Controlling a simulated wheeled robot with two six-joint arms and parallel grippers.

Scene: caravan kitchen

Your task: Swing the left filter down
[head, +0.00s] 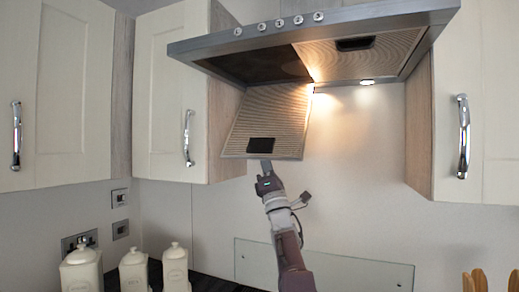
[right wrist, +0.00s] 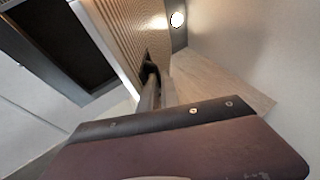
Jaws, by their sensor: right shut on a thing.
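The left filter (head: 268,110) is a ribbed metal panel with a black handle (head: 261,145) near its lower edge. It hangs tilted down below the range hood (head: 310,33), and a dark opening (head: 255,66) shows above it. My right gripper (head: 265,166) is at the filter's lower edge, just under the handle, and is shut. In the right wrist view its fingers (right wrist: 155,88) are closed on the dark handle (right wrist: 150,68) of the ribbed filter (right wrist: 112,30); the exact contact is partly hidden. My left gripper is not in view.
The right filter (head: 360,55) sits flat in the hood beside a lit lamp (head: 367,82). Cupboards (head: 172,90) and (head: 480,100) flank the hood. White canisters (head: 133,272) stand below left.

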